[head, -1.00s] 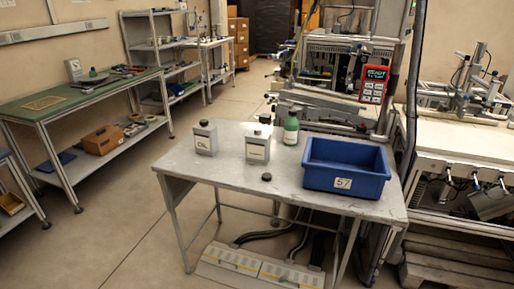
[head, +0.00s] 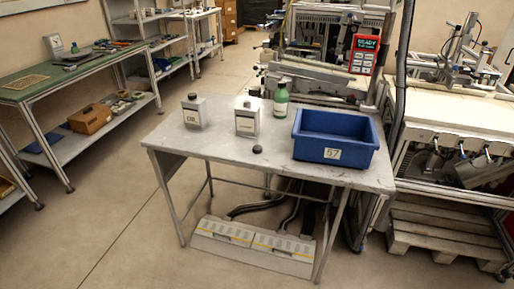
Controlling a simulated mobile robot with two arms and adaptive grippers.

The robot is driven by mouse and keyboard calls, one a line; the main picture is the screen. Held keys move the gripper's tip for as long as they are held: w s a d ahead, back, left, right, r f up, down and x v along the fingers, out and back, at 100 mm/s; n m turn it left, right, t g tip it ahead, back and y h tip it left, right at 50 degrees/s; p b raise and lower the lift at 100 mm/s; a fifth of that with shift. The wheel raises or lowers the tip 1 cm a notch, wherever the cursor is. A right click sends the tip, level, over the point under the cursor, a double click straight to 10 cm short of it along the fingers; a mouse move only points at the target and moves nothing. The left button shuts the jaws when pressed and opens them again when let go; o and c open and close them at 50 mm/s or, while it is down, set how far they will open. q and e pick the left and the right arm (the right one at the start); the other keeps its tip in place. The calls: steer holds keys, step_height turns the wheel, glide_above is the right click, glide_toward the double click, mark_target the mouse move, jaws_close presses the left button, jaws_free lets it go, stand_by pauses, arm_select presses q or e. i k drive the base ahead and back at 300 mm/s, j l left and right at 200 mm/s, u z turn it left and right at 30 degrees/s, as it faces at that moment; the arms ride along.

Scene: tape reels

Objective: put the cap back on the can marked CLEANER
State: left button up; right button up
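A grey can (head: 248,119) with a white label stands upright on the metal table (head: 220,150); its lettering is too small to read surely. To the left stands a grey can marked OIL (head: 194,113) with a dark cap on top. Neither of my grippers shows.
A blue bin marked 57 (head: 335,136) sits on the table's right side. The table's left and front areas are clear. Machines stand behind and to the right. A green-topped workbench (head: 80,68) is at the left. Open floor lies in front and left.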

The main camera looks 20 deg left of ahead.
mark_target(246, 114)
steer(key=i+j+z, duration=0.15)
steer(key=i+j, duration=0.15)
steer(key=i+j+z, duration=0.1)
steer(key=i+j, duration=0.15)
steer(key=j, duration=0.15)
steer(key=i+j+z, duration=0.3)
steer(key=i+j, duration=0.15)
steer(key=j, duration=0.35)
